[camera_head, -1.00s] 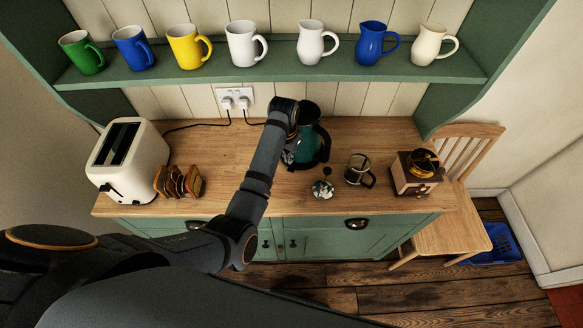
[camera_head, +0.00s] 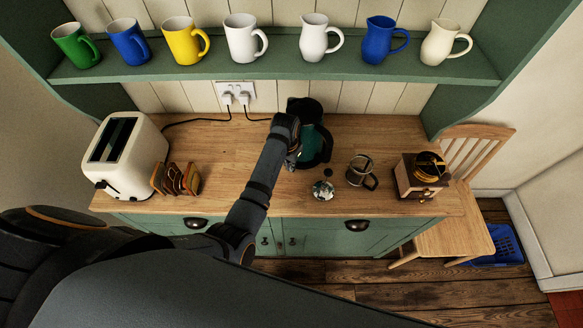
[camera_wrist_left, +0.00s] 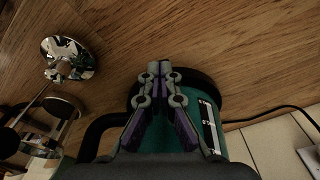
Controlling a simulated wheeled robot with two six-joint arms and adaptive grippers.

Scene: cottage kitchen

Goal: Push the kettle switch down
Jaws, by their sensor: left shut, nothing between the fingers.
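The kettle (camera_head: 316,148) is teal with black parts and stands at the back of the wooden counter, partly behind my left wrist. In the left wrist view the kettle (camera_wrist_left: 204,112) lies behind and below the fingers, with a black handle to the left and a pale gauge strip on its side. My left gripper (camera_wrist_left: 163,68) is shut and empty, its tips together over the kettle's black edge. I cannot tell whether the tips touch it. The kettle switch cannot be made out; the gripper may hide it. My right gripper is not in view.
A silver pot piece (camera_head: 323,190) and a glass-sided press (camera_head: 361,172) stand right of the kettle, then a coffee grinder (camera_head: 421,175). A toaster (camera_head: 126,156) and toast rack (camera_head: 177,179) stand left. A mug shelf (camera_head: 280,68) runs above.

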